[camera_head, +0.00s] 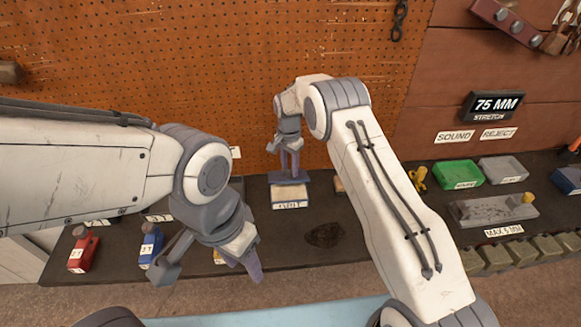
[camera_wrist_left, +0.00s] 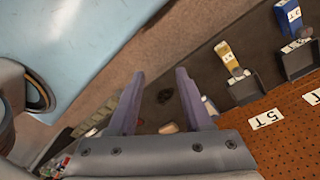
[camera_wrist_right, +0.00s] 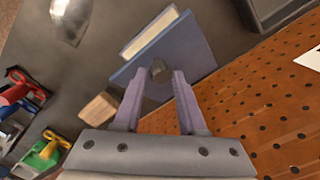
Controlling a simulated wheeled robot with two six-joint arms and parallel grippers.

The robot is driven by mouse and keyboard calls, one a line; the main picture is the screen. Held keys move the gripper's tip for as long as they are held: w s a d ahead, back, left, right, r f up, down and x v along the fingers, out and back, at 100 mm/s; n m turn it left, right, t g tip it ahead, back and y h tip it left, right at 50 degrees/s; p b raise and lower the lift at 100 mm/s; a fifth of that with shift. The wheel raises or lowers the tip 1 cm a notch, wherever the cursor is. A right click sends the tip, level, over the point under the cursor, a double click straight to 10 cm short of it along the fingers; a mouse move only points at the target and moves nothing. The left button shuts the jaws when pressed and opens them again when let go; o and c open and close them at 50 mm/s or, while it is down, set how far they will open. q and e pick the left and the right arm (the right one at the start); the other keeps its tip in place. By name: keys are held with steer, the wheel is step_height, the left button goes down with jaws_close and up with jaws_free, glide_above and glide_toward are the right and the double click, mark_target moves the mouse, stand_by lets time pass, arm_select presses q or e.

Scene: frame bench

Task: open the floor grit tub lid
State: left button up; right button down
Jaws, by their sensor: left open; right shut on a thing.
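The grit tub (camera_head: 291,196) is a small box with a pale front and a label too blurred to read surely, at the back of the bench. Its blue lid (camera_head: 289,178) sits over the rear of the tub; it also shows in the right wrist view (camera_wrist_right: 195,52), where a pale strip of the tub (camera_wrist_right: 150,34) shows past its edge. My right gripper (camera_wrist_right: 158,73) is shut on the lid's dark knob (camera_wrist_right: 160,68). I cannot tell whether the lid still touches the tub. My left gripper (camera_head: 250,268) is open and empty, over the front of the bench at left.
A dark patch (camera_head: 325,235) marks the bench before the tub. A wooden block (camera_wrist_right: 99,107) is beside it. Green (camera_head: 458,174) and grey (camera_head: 503,169) trays stand right. A pegboard closes the back.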

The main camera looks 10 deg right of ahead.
mark_target(287, 172)
arm_select(q)
steer(key=shift+w+f, duration=0.15)
jaws_close()
steer(key=w+d+f+m+t+y, duration=0.15)
steer(key=w+f+m+t, duration=0.25)
steer(key=w+m, duration=0.6)
steer(key=w+f+m+t+y, duration=0.35)
steer(key=w+m, duration=0.35)
steer(key=w, duration=0.6)
steer(key=w+d+f+m+h, duration=0.3)
steer(key=d+f+m+h, duration=0.1)
steer(key=d+f+m, duration=0.75)
steer(key=shift+t, duration=0.25)
steer(key=x, duration=0.3)
steer(key=a+x, duration=0.1)
steer(key=x, duration=0.3)
steer(key=a+x, duration=0.1)
steer(key=x, duration=0.2)
steer(key=shift+s+f, duration=0.15)
steer(key=shift+f, duration=0.35)
steer(key=shift+w+r, duration=0.6)
steer(key=shift+r, duration=0.15)
steer(key=shift+w+r, duration=0.6)
steer(key=shift+r, duration=0.2)
